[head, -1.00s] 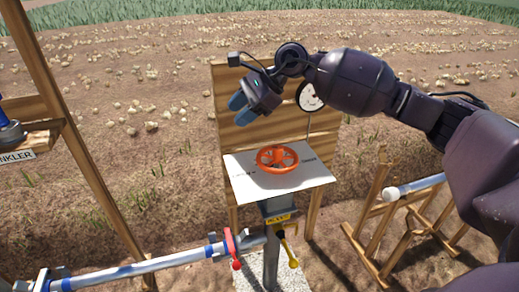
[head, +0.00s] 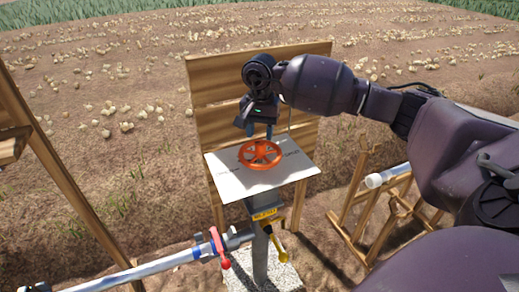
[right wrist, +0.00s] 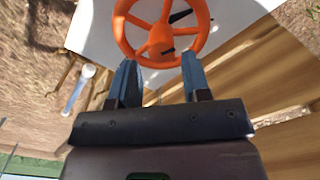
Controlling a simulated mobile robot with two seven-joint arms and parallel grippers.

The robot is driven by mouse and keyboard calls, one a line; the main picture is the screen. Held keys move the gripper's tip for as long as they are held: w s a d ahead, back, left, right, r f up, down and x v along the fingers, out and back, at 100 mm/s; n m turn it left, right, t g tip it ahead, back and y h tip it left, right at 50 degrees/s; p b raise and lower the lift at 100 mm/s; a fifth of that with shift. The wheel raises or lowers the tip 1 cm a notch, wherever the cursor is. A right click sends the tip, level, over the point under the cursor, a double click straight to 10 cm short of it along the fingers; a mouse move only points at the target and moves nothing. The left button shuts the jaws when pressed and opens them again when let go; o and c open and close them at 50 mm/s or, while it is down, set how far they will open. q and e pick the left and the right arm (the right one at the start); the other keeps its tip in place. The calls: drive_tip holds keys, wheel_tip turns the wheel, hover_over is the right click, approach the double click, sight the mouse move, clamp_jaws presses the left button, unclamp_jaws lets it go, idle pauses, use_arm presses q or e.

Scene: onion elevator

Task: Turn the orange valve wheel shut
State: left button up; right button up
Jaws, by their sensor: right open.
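The orange valve wheel (head: 261,154) lies flat above a white plate (head: 235,184) on a grey post. It shows large in the right wrist view (right wrist: 157,47), with its spokes and part of its rim. My right gripper (head: 259,135) points down just above the far side of the wheel. Its two blue fingers are apart, and they reach toward the near rim in the right wrist view (right wrist: 157,75). Nothing is held between them; I cannot tell whether they touch the rim. My left gripper is not in view.
A wooden board (head: 225,105) stands behind the plate. Below are a pipe (head: 150,270) with a red-handled valve (head: 218,245) and a yellow handle (head: 280,250). A wooden rack (head: 375,210) with a white pipe (head: 388,175) stands at right.

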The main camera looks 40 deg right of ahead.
sight(260, 143)
drive_tip(key=shift+f, duration=3.2)
drive_tip(key=shift+c, duration=0.2)
drive_tip(key=c, duration=0.6)
